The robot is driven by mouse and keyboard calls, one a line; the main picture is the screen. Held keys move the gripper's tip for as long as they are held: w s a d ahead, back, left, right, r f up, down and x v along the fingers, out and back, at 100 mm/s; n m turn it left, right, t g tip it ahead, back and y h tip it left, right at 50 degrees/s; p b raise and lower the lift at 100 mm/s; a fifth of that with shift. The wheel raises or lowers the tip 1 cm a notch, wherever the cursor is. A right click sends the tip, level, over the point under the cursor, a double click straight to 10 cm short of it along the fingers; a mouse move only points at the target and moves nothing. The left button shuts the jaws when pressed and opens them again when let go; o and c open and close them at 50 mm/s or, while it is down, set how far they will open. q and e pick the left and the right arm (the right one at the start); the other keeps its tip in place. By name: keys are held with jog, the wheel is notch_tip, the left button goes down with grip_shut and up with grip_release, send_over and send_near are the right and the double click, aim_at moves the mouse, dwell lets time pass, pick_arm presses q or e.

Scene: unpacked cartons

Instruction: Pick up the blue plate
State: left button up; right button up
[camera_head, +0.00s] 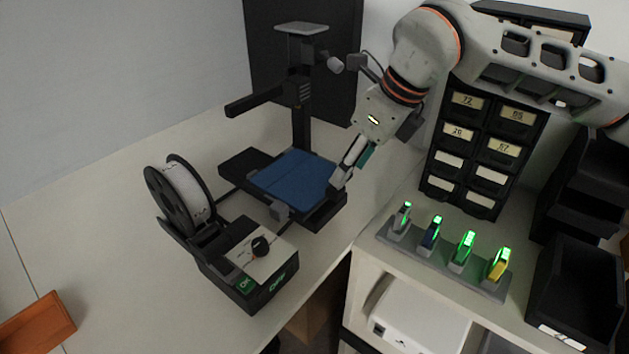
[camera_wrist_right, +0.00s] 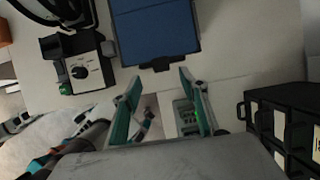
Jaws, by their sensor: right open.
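The blue plate (camera_head: 293,177) lies flat on the black bed of a printer-like machine (camera_head: 302,115). In the right wrist view the plate (camera_wrist_right: 155,30) is at the top, with a dark tab at its near edge. My right gripper (camera_head: 343,178) is beside the plate's right edge in the head view. In the right wrist view the gripper (camera_wrist_right: 158,84) has its fingers apart, with nothing between them, and the plate lies beyond the tips. I cannot tell whether a fingertip touches the bed. My left gripper is not in view.
A spool (camera_head: 181,194) and a control box (camera_head: 250,265) stand front-left of the machine. A drawer cabinet (camera_head: 480,150) and a rack of lit devices (camera_head: 447,255) are to the right. An orange tray (camera_head: 38,325) lies at lower left. The left table surface is mostly clear.

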aim_at(315, 181)
jog(key=x, duration=0.6)
jog(key=shift+w+a+f, duration=0.1)
jog(key=shift+w+f, duration=0.2)
grip_shut()
